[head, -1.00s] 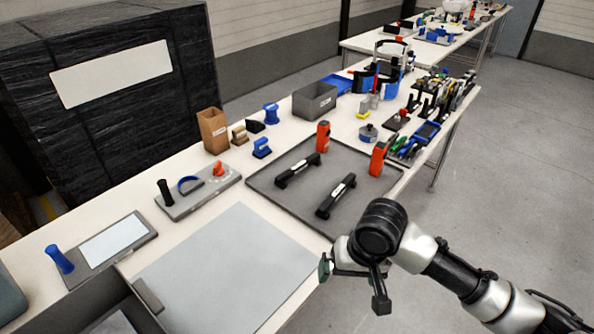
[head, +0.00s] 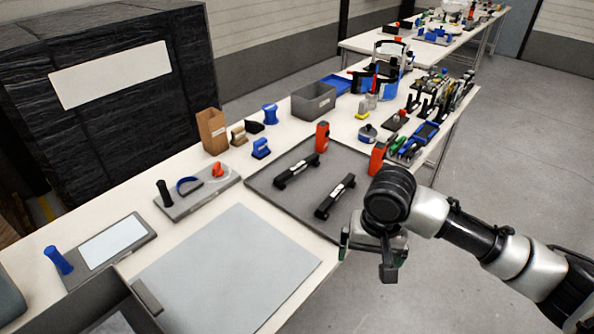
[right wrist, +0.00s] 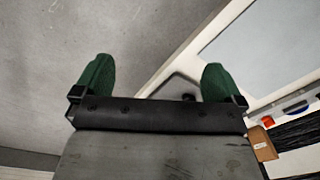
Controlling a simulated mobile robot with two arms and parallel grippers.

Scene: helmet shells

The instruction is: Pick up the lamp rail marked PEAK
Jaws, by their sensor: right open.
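Two black lamp rails with white labels lie on a dark grey mat (head: 262,182): one farther back (head: 296,171), one nearer and to the right (head: 335,197). The label print is too small to read, so I cannot tell which is marked PEAK. My right gripper (head: 367,258) is open and empty, at the table's front edge, below and right of the nearer rail and apart from it. In the right wrist view its two green fingers (right wrist: 156,77) stand wide apart with nothing between them. My left gripper is out of view.
A grey bin (head: 314,101) stands behind. A pale flat panel (head: 228,270) lies left of my right gripper. Floor is free at the right.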

